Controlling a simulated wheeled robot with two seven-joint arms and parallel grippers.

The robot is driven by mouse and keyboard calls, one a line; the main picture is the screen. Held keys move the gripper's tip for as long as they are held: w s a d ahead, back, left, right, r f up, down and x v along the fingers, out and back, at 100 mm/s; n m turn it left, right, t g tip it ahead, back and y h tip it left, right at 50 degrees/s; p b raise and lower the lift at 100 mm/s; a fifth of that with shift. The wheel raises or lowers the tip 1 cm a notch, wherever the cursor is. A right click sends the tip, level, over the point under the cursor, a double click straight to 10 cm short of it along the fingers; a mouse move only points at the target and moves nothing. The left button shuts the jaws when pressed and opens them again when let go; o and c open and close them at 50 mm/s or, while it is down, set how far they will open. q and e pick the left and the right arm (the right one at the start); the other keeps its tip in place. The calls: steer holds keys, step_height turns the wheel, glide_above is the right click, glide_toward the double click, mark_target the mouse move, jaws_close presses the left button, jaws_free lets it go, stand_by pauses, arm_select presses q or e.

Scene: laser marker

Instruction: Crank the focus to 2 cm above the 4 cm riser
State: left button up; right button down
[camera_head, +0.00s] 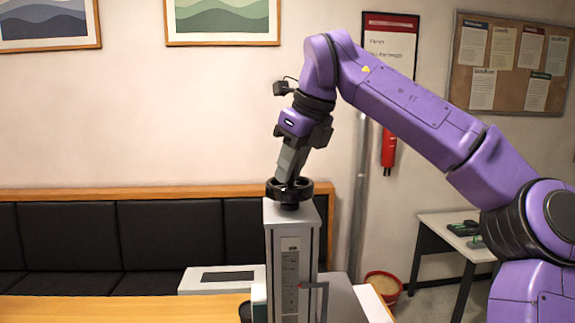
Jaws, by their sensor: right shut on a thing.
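The laser marker's grey column (291,235) stands upright in the lower middle of the head view. A black round handwheel (289,190) sits on top of the column. The laser head, the riser and the lower part of the machine are not clearly visible. My left gripper is not in view.
A wooden table top (130,309) lies at the lower left, mostly bare. A white box with a dark panel (222,279) stands left of the column. A dark bench (75,245) lines the wall. A small side table (450,225) stands at the right behind my arm.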

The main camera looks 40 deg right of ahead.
steer(key=shift+s+d+r+n+y, duration=0.1)
steer(key=shift+d+n+y, duration=0.2)
steer(key=shift+n, duration=0.5)
steer(key=shift+s+d+r+n+y, duration=0.15)
steer(key=shift+n+y, duration=0.15)
steer(key=shift+n, duration=0.5)
stand_by(1.5)
steer(key=shift+d+f+n+p, duration=0.15)
steer(key=shift+n+p, duration=0.15)
steer(key=shift+n, duration=0.2)
steer(key=shift+d+n+g+y, duration=0.2)
steer(key=shift+n+g+y, duration=0.1)
steer(key=shift+n, duration=0.4)
steer(key=shift+d+n+g+y, duration=0.2)
steer(key=shift+n+g+y, duration=0.1)
steer(key=shift+n, duration=0.4)
steer(key=n, duration=0.1)
steer(key=d+n+g, duration=0.1)
steer(key=n, duration=0.1)
steer(key=shift+w+y, duration=0.15)
steer(key=shift+y, duration=0.25)
steer(key=shift+w+d+n+g, duration=0.2)
steer(key=shift+n+g, duration=0.2)
steer(key=shift+n, duration=0.7)
steer(key=shift+w+d+n+g, duration=0.15)
steer(key=shift+n+g, duration=0.25)
steer(key=shift+n, duration=0.7)
steer(key=shift+s+f, duration=0.1)
